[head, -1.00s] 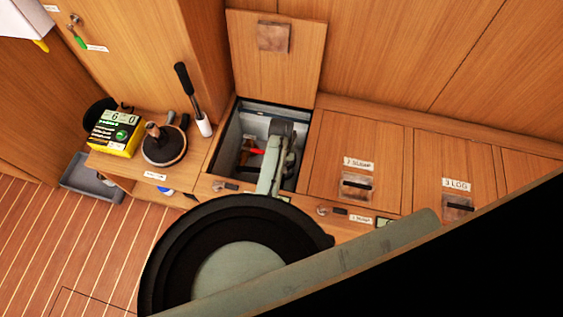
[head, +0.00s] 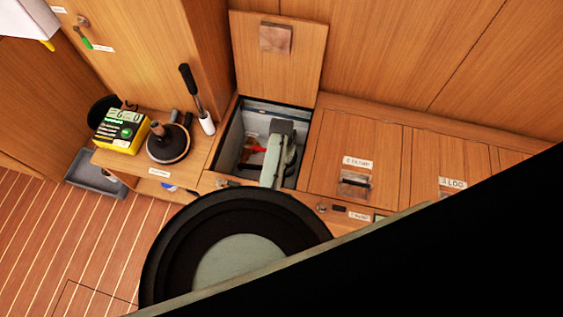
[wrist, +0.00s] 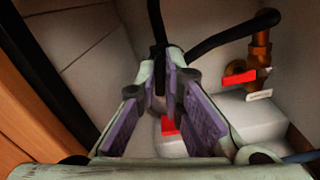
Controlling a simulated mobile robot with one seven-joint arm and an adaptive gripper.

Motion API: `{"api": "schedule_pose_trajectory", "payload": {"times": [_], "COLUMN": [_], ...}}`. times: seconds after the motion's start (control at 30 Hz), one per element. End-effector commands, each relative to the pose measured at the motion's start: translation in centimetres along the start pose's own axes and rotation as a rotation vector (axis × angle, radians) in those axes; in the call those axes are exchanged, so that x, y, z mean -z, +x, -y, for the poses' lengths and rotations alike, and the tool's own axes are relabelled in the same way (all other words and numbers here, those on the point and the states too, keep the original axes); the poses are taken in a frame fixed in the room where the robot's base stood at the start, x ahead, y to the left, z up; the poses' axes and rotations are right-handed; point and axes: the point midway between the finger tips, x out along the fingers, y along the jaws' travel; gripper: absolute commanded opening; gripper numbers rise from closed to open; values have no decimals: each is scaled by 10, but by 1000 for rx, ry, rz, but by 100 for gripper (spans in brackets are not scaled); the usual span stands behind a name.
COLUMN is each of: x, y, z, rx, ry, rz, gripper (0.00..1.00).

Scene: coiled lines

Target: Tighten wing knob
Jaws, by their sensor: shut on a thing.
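My gripper (wrist: 163,84) reaches down into the open locker. In the wrist view its two purple-padded fingers close in at the tips on a small dark piece (wrist: 160,102), which I take to be the wing knob. The fingers cover most of it, so its wings and turn angle cannot be seen. A black hose rises just beyond the fingertips. In the head view my gripper (head: 281,140) shows inside the locker, and the knob is hidden behind it.
A valve with a red lever (wrist: 246,78) on a brass pipe stands right of the fingers. A white box (wrist: 225,120) lies below, with a red part near the fingers. The locker's lid (head: 275,65) stands open. A yellow-black box (head: 122,130) is on the left shelf.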

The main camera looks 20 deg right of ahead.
Motion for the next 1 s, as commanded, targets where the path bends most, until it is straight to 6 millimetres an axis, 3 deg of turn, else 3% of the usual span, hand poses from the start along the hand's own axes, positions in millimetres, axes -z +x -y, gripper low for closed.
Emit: {"api": "schedule_pose_trajectory", "payload": {"times": [0.4, 0.43, 0.7, 1.0], "x": [0, 0, 0, 0], "y": [0, 0, 0, -1], "z": [0, 0, 0, 0], "rx": [0, 0, 0, 0], "ry": [9, 9, 8, 7], "rz": [0, 0, -1, -1], "gripper": [0, 10, 28, 28]}}
